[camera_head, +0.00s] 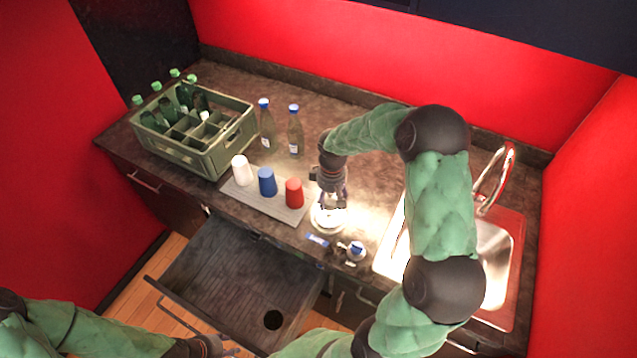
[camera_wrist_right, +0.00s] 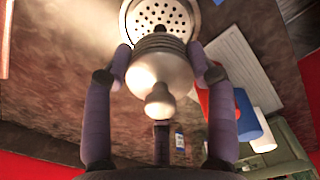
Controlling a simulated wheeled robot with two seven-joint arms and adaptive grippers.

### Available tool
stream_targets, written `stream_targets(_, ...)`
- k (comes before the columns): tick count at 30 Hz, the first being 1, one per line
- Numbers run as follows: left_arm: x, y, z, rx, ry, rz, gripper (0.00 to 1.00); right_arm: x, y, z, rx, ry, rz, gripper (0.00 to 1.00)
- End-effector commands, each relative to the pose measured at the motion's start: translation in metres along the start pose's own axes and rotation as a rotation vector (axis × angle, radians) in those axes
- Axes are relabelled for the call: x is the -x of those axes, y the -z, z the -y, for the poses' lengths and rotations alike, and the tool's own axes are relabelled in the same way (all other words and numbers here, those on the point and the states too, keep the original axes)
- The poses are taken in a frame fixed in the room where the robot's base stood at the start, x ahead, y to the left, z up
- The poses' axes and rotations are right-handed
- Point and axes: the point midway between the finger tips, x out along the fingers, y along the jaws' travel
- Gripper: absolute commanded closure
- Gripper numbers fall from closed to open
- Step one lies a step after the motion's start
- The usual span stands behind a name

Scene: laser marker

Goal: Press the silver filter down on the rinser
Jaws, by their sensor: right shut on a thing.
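My right gripper (camera_head: 332,203) points down at a round, brightly lit piece (camera_head: 325,220) on the counter, which I take for the rinser. In the right wrist view the fingers (camera_wrist_right: 160,72) are shut on a pale silver piece with a rounded knob (camera_wrist_right: 158,103), which I take for the filter. A round perforated metal disc (camera_wrist_right: 160,14) lies just beyond it; I cannot tell whether it belongs to the filter or the rinser, or whether they touch. My left gripper (camera_head: 215,346) is low in the head view, by the open drawer; its fingers are unclear.
A grey tray (camera_head: 245,202) with white, blue and red cups is left of the right gripper. Two bottles (camera_head: 295,135) and a green crate (camera_head: 205,150) stand behind. Small items (camera_head: 355,252) lie near the front edge. The sink (camera_head: 495,262) is right; an open drawer (camera_head: 235,275) juts out below.

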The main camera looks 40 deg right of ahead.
Motion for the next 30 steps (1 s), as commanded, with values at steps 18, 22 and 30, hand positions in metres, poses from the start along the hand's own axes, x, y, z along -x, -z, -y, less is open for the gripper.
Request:
stream_targets(18,-0.021,0.000,0.007,0.000,0.000,0.002,0.60,-0.032,0.000,0.000,-0.001,0.000,-0.001,0.78)
stream_targets(22,-0.028,0.000,0.010,0.000,0.000,0.002,0.60,-0.043,-0.001,0.000,-0.001,0.000,0.000,0.78)
stream_targets(30,-0.042,0.001,0.015,0.000,0.000,0.002,0.60,-0.066,-0.001,0.000,-0.001,0.000,0.001,0.78)
